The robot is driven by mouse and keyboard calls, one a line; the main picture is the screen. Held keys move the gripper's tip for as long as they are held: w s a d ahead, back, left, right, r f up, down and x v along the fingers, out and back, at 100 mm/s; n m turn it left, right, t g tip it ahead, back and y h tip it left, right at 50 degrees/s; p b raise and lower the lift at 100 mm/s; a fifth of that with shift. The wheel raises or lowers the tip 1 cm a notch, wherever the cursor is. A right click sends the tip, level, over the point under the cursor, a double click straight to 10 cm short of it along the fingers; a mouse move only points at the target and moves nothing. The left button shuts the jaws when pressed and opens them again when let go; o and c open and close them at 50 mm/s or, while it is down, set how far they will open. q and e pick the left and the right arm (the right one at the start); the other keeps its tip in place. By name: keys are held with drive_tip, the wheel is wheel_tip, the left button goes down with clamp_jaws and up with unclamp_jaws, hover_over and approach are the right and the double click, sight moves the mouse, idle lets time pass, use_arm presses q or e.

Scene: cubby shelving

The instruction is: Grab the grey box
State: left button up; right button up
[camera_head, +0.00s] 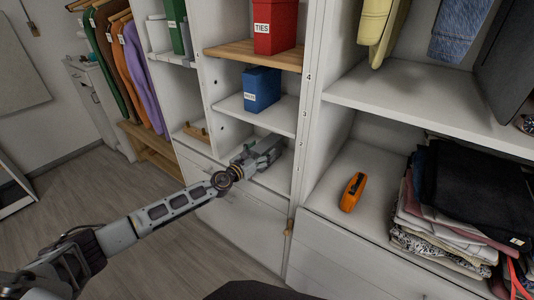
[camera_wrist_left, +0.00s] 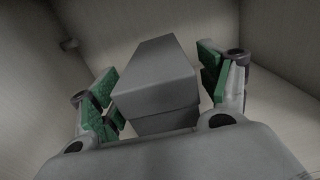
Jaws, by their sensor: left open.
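The grey box (camera_wrist_left: 155,80) shows in the left wrist view as a plain lidded block inside a pale cubby. My left gripper (camera_wrist_left: 160,84) is open, with green-padded fingers on the left and right sides of the box. A narrow gap seems to show beside the box, and firm contact cannot be told. In the head view my left gripper (camera_head: 256,152) reaches into the lower cubby under the blue box. There the grey box is hard to tell apart from the grey gripper. My right gripper is not in view.
A blue box (camera_head: 262,89) stands on the shelf above, and a red box labelled TIES (camera_head: 274,27) is higher up. The cubby's right divider (camera_head: 302,125) is close to the gripper. An orange object (camera_head: 352,192) and folded clothes (camera_head: 460,200) lie to the right.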

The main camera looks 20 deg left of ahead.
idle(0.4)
use_arm(q)
drive_tip(key=shift+c, duration=0.9)
drive_tip(key=c, duration=0.9)
drive_tip(key=shift+c, duration=0.8)
drive_tip(key=shift+r, duration=0.15)
drive_tip(key=shift+r, duration=0.1)
